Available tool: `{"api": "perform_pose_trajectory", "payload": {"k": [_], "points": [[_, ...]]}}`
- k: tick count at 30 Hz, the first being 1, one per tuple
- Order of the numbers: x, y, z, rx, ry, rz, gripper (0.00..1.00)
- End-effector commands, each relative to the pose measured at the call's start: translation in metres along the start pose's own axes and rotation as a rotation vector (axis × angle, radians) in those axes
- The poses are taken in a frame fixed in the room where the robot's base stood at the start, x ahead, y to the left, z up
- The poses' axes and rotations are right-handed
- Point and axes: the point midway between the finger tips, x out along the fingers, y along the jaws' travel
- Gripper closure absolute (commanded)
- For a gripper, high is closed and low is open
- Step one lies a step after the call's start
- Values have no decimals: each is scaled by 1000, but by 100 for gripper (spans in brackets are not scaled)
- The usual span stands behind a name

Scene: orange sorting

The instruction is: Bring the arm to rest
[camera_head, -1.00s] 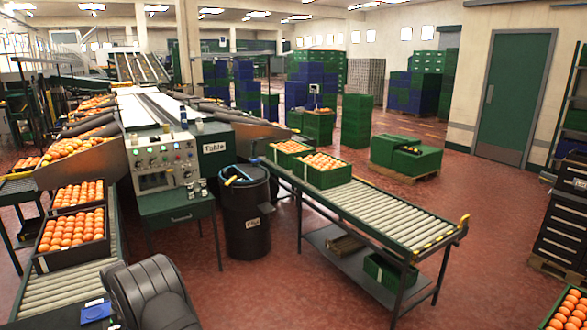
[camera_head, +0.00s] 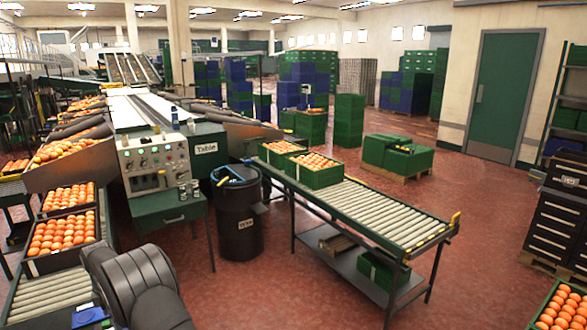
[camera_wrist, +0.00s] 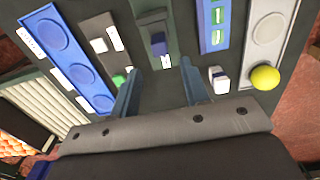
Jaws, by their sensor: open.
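My gripper (camera_wrist: 159,72) shows in the wrist view with its two blue-grey fingers apart and nothing between them. It is over a dark surface with several strips and small items. A blue strip with round discs (camera_wrist: 70,60) lies to its left, and a dark block on a grey-green strip (camera_wrist: 157,42) lies just beyond the fingertips. A yellow ball (camera_wrist: 265,77) and a small white block (camera_wrist: 219,80) are to the right. In the head view my dark arm links fill the lower left; the gripper itself does not show there.
A roller conveyor with orange crates (camera_head: 62,237) runs along the left beside my arm. A control panel (camera_head: 155,165), a black bin (camera_head: 240,218) and a roller table (camera_head: 365,208) stand ahead. Open red floor (camera_head: 480,220) lies to the right.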

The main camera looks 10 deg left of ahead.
Motion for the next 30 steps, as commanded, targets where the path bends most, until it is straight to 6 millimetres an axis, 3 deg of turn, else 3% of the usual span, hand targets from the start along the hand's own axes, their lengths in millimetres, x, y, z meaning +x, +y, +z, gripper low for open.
{"api": "perform_pose_trajectory", "payload": {"k": [15, 18, 30], "points": [[-105, 0, -1, 0, 1, 2, 58], [-76, -1, 0, 0, -1, -6, 58], [5, -1, 0, 0, -1, -4, 58]]}}
